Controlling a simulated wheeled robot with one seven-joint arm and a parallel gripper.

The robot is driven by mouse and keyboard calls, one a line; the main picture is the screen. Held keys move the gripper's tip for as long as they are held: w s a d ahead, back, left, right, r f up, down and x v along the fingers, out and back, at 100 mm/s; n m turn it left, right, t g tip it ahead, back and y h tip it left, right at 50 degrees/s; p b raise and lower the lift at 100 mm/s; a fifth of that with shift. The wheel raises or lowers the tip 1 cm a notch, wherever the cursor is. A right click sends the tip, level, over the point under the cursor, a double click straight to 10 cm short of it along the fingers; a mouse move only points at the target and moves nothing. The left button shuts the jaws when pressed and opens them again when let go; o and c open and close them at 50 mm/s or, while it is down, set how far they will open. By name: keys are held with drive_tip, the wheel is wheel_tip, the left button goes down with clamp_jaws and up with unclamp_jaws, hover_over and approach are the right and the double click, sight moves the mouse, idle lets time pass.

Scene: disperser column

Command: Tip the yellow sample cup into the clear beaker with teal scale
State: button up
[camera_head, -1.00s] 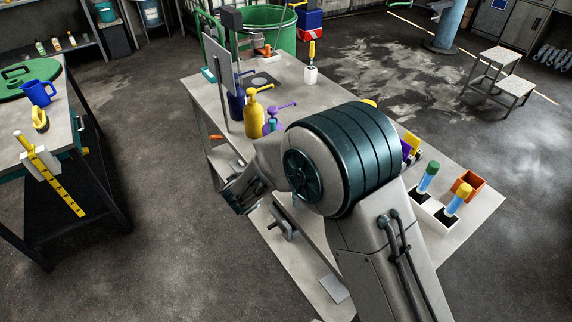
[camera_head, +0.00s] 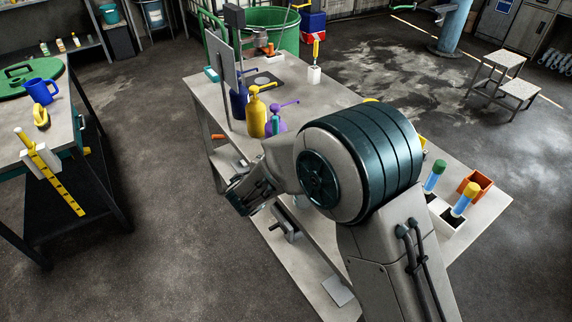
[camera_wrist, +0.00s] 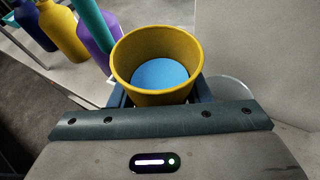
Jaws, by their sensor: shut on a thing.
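The yellow sample cup (camera_wrist: 122,68) is in my gripper (camera_wrist: 160,94), seen from above in the wrist view. Its mouth faces the camera and light-blue contents (camera_wrist: 160,76) show inside. The dark fingers are shut around its sides. A clear rounded rim (camera_wrist: 234,90) shows just right of the cup, partly hidden behind my gripper; it may be the clear beaker, but no teal scale shows on it. In the head view my gripper (camera_head: 246,196) is left of my large arm joint, by the bench's near-left edge, and the cup cannot be made out.
Yellow (camera_head: 256,116) and purple (camera_head: 276,124) pump bottles stand on the bench (camera_head: 330,95) behind my gripper; they also show top left in the wrist view. A white rack (camera_head: 446,220) with tubes and an orange box (camera_head: 478,184) stand at right. My arm hides the bench's middle.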

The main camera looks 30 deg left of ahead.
drive_tip(key=shift+f+m+b, duration=0.2)
drive_tip(key=shift+m+b, duration=0.2)
drive_tip(key=shift+b, duration=0.75)
drive_tip(key=shift+s+d+f+m+y+b, duration=0.2)
drive_tip(key=shift+f+m+y+b, duration=0.45)
drive_tip(key=shift+b, duration=1.3)
drive_tip(key=shift+r+m+t+y+b, duration=0.15)
drive_tip(key=shift+m+t+y+b, duration=0.3)
drive_tip(key=shift+b, duration=1.05)
drive_tip(key=shift+r+m+y+b, duration=0.2)
drive_tip(key=shift+m+b, duration=0.4)
drive_tip(key=shift+b, duration=0.45)
drive_tip(key=shift+r+m+y+b, duration=0.1)
drive_tip(key=shift+m+y+b, duration=0.2)
drive_tip(key=shift+m+b, duration=0.55)
drive_tip(key=shift+w+a+r+m+t+y+b, duration=0.15)
drive_tip(key=shift+r+m+t+y+b, duration=0.7)
drive_tip(key=shift+b, duration=1.35)
drive_tip(key=shift+r+m+b, duration=0.8)
drive_tip(key=shift+m+b, duration=0.4)
drive_tip(key=shift+b, duration=2.1)
